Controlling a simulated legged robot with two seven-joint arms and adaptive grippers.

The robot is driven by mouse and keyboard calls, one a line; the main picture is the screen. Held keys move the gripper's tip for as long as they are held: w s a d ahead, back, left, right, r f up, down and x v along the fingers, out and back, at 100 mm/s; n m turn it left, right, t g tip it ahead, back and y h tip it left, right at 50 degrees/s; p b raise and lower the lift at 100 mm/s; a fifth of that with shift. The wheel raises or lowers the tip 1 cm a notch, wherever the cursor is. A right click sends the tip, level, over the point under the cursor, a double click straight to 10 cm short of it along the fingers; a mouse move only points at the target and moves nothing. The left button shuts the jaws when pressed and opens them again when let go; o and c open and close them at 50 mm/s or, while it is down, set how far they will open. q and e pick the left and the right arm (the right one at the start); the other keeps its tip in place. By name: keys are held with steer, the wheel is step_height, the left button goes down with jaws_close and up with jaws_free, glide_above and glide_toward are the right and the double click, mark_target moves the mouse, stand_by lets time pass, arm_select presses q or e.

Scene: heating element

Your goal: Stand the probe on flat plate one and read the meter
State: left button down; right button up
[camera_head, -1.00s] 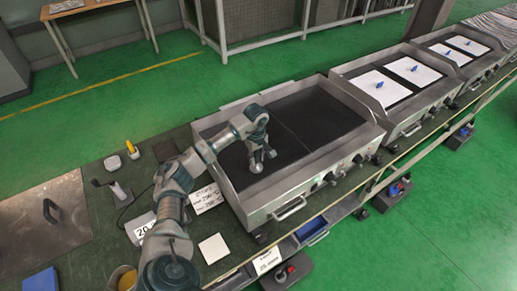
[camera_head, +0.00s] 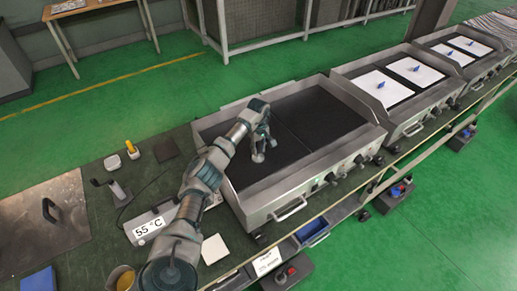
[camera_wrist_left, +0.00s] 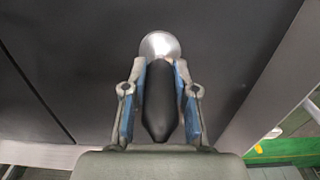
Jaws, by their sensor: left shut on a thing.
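The nearest griddle has two dark flat plates, and my left gripper (camera_head: 263,143) is low over its left plate (camera_head: 285,149). In the left wrist view the gripper (camera_wrist_left: 160,78) is shut on the probe's black handle (camera_wrist_left: 160,100). The probe's silver disc foot (camera_wrist_left: 160,45) shows beyond the fingertips against the dark plate. In the head view the foot (camera_head: 257,158) appears to rest on the plate; exact contact is hard to tell. The meter (camera_head: 148,229) shows 55 °C. My forearm partly covers it. My right gripper is out of view.
A black holder (camera_head: 120,193) and a white pad (camera_head: 215,249) are on the bench. A small cup (camera_head: 122,278) stands at the front left. More griddles with white sheets (camera_head: 381,88) run to the right. The griddle's raised rim (camera_head: 233,203) surrounds the plates.

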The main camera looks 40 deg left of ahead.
arm_select(q)
steer(key=c, duration=0.9)
jaws_free()
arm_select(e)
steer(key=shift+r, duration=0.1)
arm_select(q)
step_height(320, 180, up, 11)
steer(key=shift+r+p, duration=0.1)
steer(key=shift+p, duration=0.3)
steer(key=shift+r, duration=0.5)
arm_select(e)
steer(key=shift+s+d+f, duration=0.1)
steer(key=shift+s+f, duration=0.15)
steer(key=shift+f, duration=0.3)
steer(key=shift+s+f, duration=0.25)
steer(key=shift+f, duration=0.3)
